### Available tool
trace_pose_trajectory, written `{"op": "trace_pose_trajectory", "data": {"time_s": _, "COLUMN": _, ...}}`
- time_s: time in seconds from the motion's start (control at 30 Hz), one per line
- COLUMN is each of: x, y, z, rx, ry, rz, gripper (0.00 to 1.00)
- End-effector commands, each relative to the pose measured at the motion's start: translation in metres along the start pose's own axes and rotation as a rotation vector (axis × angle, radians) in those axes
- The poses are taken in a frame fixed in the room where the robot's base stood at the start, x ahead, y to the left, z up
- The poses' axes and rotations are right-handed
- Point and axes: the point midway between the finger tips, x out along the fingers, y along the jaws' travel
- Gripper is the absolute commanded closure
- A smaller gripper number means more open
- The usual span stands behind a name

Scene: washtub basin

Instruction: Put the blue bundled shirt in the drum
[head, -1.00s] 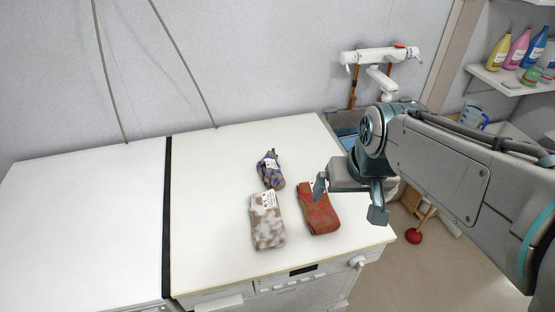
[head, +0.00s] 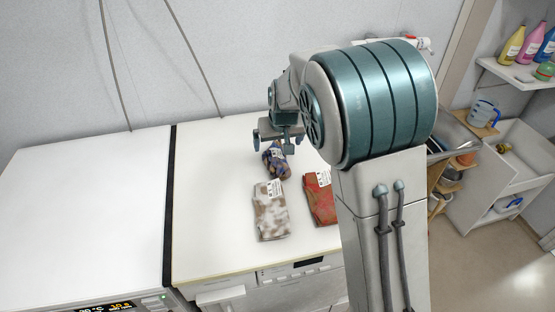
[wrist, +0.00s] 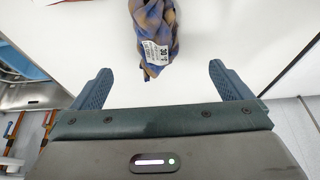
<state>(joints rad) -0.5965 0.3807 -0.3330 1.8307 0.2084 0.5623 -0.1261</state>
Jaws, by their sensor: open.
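The blue bundled shirt (head: 275,161), blue and tan with a white label, lies on the white machine top near the back. In the wrist view the shirt (wrist: 155,32) is at the top centre, beyond the fingertips and roughly midway between them. My gripper (head: 271,144) is open and empty at the shirt's back end in the head view, partly overlapping it in the picture. I cannot tell the height between them. The open fingers (wrist: 161,82) also show in the wrist view. The drum is not in view.
A brown-and-white bundle (head: 271,212) and a red bundle (head: 319,200) lie nearer the front edge. A dark gap (head: 168,200) separates two white machine tops; the left one is bare. My arm hides the right side. Shelves with bottles (head: 525,45) stand far right.

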Motion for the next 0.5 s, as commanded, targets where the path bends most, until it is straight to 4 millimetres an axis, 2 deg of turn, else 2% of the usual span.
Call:
{"op": "trace_pose_trajectory", "data": {"time_s": 0.03, "x": 0.011, "y": 0.001, "z": 0.001, "rx": 0.000, "ry": -0.006, "rz": 0.002, "gripper": 0.02}}
{"op": "trace_pose_trajectory", "data": {"time_s": 0.2, "x": 0.042, "y": 0.001, "z": 0.001, "rx": 0.000, "ry": -0.005, "rz": 0.001, "gripper": 0.02}}
{"op": "trace_pose_trajectory", "data": {"time_s": 0.33, "x": 0.056, "y": 0.001, "z": 0.001, "rx": 0.000, "ry": -0.003, "rz": 0.001, "gripper": 0.02}}
{"op": "trace_pose_trajectory", "data": {"time_s": 0.5, "x": 0.064, "y": 0.001, "z": 0.002, "rx": 0.000, "ry": -0.003, "rz": 0.000, "gripper": 0.02}}
